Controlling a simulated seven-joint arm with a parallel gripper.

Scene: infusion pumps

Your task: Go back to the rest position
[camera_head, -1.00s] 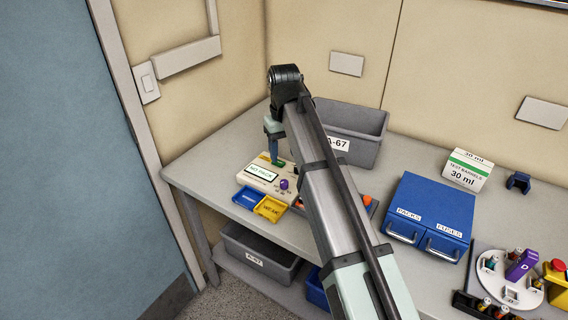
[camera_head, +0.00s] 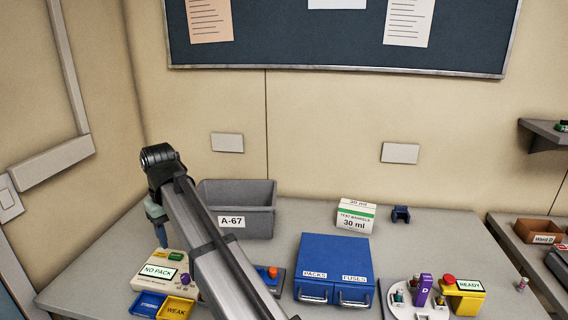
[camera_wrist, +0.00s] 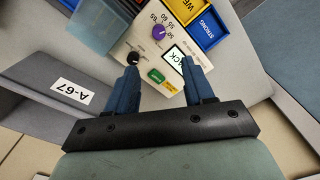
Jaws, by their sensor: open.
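My gripper (camera_wrist: 157,92) is open and empty in the wrist view, its two blue fingers apart. Between and beyond the fingers is the white pump panel (camera_wrist: 150,58) with a purple knob, a black knob, a green button and a small screen. In the head view my gripper (camera_head: 160,232) hangs over the back edge of the same pump (camera_head: 150,279), whose screen reads NO PACK. Its fingertips are mostly hidden there. Whether the fingers touch the pump cannot be told.
A grey A-67 bin (camera_head: 262,196) stands behind my arm. A blue PACKS and FUSES drawer unit (camera_head: 333,262) is to the right, with a 30 ml box (camera_head: 355,215) behind it. Yellow and blue trays (camera_head: 176,307) lie in front of the pump. A round rack (camera_head: 417,309) stands far right.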

